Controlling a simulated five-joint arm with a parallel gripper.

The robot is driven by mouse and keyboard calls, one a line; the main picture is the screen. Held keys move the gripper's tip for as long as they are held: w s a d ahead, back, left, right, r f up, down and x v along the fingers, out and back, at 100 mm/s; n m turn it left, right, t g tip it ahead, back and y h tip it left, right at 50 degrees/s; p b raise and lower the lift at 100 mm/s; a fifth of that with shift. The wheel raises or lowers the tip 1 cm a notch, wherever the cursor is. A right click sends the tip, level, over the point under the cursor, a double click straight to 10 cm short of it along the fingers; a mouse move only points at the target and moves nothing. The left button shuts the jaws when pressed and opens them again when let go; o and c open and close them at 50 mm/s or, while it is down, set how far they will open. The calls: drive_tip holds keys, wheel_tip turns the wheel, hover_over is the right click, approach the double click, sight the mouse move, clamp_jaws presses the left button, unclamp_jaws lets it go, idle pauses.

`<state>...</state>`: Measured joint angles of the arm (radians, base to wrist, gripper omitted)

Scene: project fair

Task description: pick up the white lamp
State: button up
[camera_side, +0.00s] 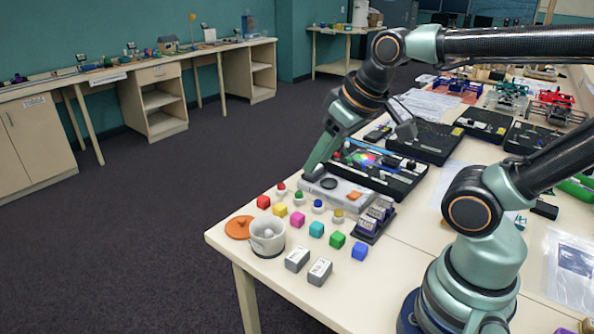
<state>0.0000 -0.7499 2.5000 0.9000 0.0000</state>
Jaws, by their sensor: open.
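My gripper (312,171) points down and left, low over the left end of a grey box (345,193) with a dark round spot. It is open, and I see nothing held in it. Small pieces with white bases and coloured tops stand in a row just in front: red (281,188), green (299,195), blue (318,206) and yellow (338,215). A pale rounded thing (268,233) shows inside a light grey cup (267,246). I cannot tell for certain which of these, if any, is the white lamp.
An orange lid (238,228) lies left of the cup. Coloured cubes, such as a red one (263,202), and two grey labelled blocks (319,271) stand nearby. A dark rack (375,221) is to the right. Black panels (428,141) lie behind. The table's front left corner is clear.

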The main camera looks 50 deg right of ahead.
drive_tip(key=shift+o, duration=0.2)
idle(0.5)
drive_tip(key=m+g, duration=0.6)
drive_tip(key=m, duration=1.2)
hover_over(267, 231)
wheel_tip(267, 231, down, 11)
wheel_tip(267, 231, down, 12)
drive_tip(key=shift+r, duration=0.1)
clamp_jaws()
